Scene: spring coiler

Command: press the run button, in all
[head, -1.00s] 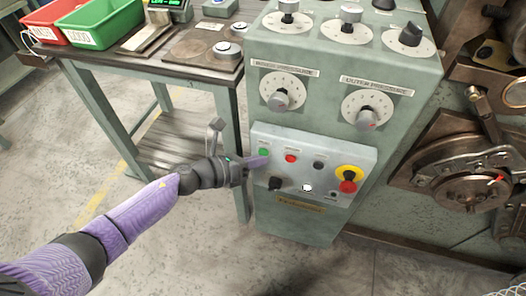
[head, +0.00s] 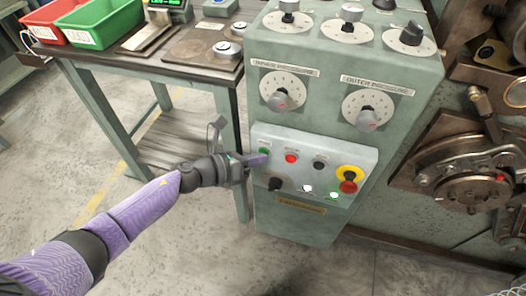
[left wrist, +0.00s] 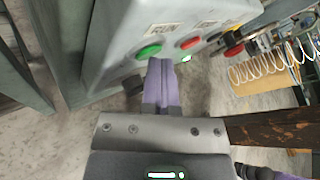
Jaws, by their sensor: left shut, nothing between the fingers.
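The sloped grey control panel (head: 285,140) carries a green button (head: 263,150), a red button (head: 291,158) and a black button (head: 319,165) in a row. A white lamp (head: 307,188) and a green lamp (head: 333,195) glow in the lower row. My right gripper is not in view.
A red-topped emergency stop on a yellow collar (head: 349,174) is at the panel's right. A black selector knob (head: 275,184) sits below the green button. Pressure dials (head: 368,108) are above. A workbench (head: 115,60) with bins stands left; coiler machinery (head: 470,185) is right.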

